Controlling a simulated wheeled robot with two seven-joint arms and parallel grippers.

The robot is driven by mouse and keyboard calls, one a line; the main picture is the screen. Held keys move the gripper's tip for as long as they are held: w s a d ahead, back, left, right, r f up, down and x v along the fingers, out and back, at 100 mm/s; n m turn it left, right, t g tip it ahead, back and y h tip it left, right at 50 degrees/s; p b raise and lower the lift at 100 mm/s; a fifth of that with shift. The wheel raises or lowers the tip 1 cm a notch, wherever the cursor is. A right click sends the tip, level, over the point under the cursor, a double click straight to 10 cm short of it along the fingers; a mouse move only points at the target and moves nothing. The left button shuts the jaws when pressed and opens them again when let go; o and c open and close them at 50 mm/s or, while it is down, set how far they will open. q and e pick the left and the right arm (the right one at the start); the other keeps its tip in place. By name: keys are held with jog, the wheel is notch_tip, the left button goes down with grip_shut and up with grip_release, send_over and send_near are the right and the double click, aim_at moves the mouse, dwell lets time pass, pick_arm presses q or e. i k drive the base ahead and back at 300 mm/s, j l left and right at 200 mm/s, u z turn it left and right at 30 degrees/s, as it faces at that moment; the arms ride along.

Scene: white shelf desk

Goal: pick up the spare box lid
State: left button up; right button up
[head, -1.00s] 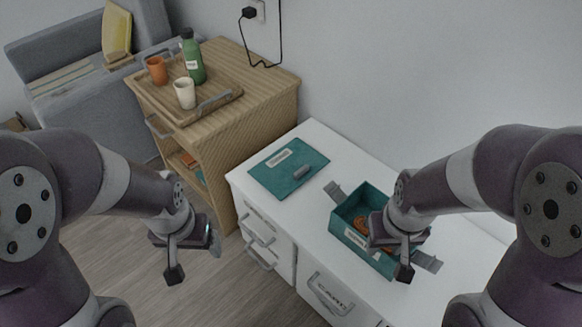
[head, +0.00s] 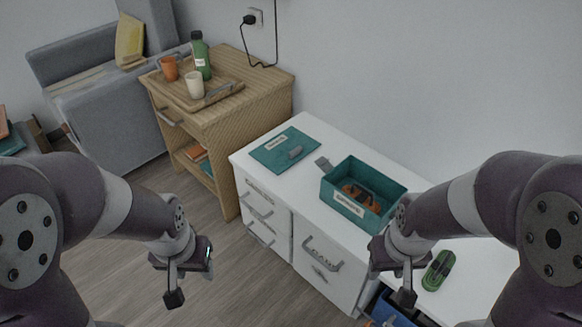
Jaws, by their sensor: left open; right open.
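The teal lid (head: 286,149) lies flat on the white desk's left part, with a small white label and a grey handle (head: 295,153) on it. The open teal box (head: 345,199) stands to its right with orange and dark items inside. My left gripper (head: 190,284) is open and empty over the floor, left of and in front of the desk. My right gripper (head: 390,284) is open and empty in front of the box, near the desk's front edge. Both grippers are apart from the lid.
The white desk (head: 326,137) has drawers with grey handles. A green object (head: 438,270) lies at its right. A wooden cabinet (head: 232,120) stands to the left, bearing a tray (head: 222,93) with cups and a green bottle (head: 201,56). A grey sofa (head: 105,115) is further left.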

aim_at(280, 153)
jog(key=i+j+z, duration=0.1)
jog(key=z, duration=0.3)
jog(key=i+j+z, duration=0.15)
jog(key=z, duration=0.25)
jog(key=i+j+z, duration=0.1)
jog(key=z, duration=0.3)
jog(key=j+z, duration=0.4)
jog(key=i+l, duration=0.05)
jog(key=l, duration=0.05)
